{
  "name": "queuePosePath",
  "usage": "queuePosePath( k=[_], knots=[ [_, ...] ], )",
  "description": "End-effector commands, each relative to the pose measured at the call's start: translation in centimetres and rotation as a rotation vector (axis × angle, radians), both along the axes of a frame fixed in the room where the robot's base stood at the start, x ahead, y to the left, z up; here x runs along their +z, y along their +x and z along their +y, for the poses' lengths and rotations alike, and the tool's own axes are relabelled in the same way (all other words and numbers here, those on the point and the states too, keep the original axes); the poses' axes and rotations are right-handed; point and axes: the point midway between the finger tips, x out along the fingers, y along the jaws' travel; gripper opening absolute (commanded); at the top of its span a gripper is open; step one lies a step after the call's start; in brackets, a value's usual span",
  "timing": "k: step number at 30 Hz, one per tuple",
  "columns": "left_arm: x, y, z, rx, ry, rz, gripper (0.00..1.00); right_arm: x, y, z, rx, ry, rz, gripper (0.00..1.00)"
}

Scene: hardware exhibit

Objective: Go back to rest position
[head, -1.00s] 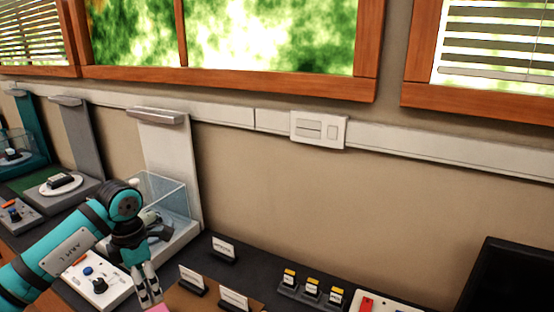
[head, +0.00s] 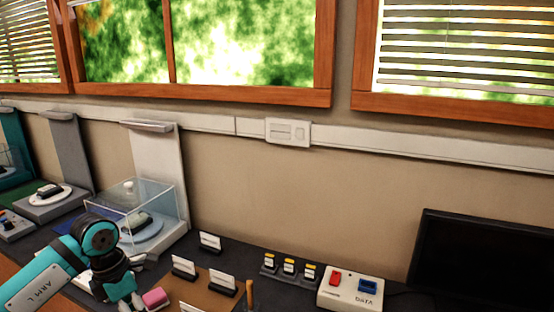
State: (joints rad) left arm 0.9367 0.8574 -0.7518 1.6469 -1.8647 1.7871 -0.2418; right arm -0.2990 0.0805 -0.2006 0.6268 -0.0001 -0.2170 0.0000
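My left arm comes in from the lower left, marked "ARM L". My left gripper (head: 131,297) points down at the bottom edge of the view, over the front of the dark counter. Its fingertips are partly cut off, so I cannot tell how far apart they are. A pink block (head: 155,298) shows just right of the fingers; I cannot tell whether they touch. My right gripper is not in view.
A clear display case (head: 155,205) stands behind my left arm. White label cards (head: 221,281) stand on and near a brown board. Several yellow-topped items (head: 289,265) sit in a dark holder. A white "DATA" box (head: 350,289) and a dark monitor (head: 480,262) stand to the right.

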Motion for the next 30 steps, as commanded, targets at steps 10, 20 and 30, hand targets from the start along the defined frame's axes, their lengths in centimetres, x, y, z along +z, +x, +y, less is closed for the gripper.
queuePosePath(
  k=[10, 20, 30],
  knots=[
    [-1.3, -0.3, -9.5, -0.054, -0.326, -0.068, 0.7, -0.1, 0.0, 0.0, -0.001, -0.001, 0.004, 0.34],
    [5.7, -3.3, -25.9, 0.134, -1.206, -0.111, 0.7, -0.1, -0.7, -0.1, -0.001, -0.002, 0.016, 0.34],
    [12.6, 0.1, -19.0, 1.239, -2.119, 0.059, 0.7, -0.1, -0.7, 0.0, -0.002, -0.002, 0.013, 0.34]
  ],
)
